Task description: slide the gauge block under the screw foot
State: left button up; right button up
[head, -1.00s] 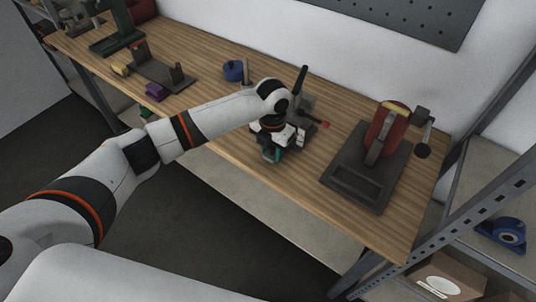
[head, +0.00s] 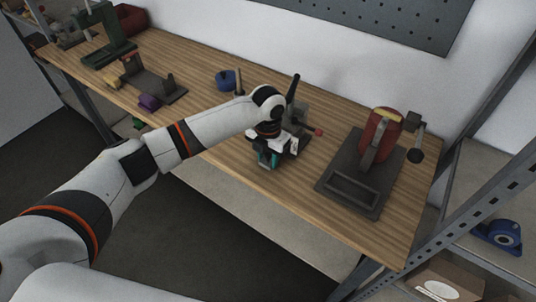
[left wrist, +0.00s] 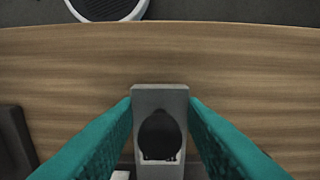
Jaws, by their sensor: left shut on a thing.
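My left gripper (head: 266,160) is over the front part of the bench, in front of a dark fixture (head: 299,120) with a black lever and a red tip. In the left wrist view its teal fingers (left wrist: 160,110) are shut on a light grey block (left wrist: 160,92), which I take to be the gauge block. A dark rounded shape (left wrist: 160,136) shows within the block's outline; I cannot tell if it is a hole or a part above it. The screw foot cannot be made out. The arm and gripper hide part of the fixture in the head view. My right gripper is not in view.
A red press on a dark base plate (head: 340,204) stands to the right. A blue round part (head: 226,80), a purple block (head: 150,102) and a dark bracket stand (head: 160,87) are to the left. The bench's front edge (head: 292,205) is close to the gripper.

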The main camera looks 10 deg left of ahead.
pick_arm(q)
jog(key=o, duration=1.1)
jog(key=shift+o, duration=0.2)
notch_tip(320, 180, up, 12)
jog(key=b, duration=0.2)
jog(key=shift+s+f, duration=0.1)
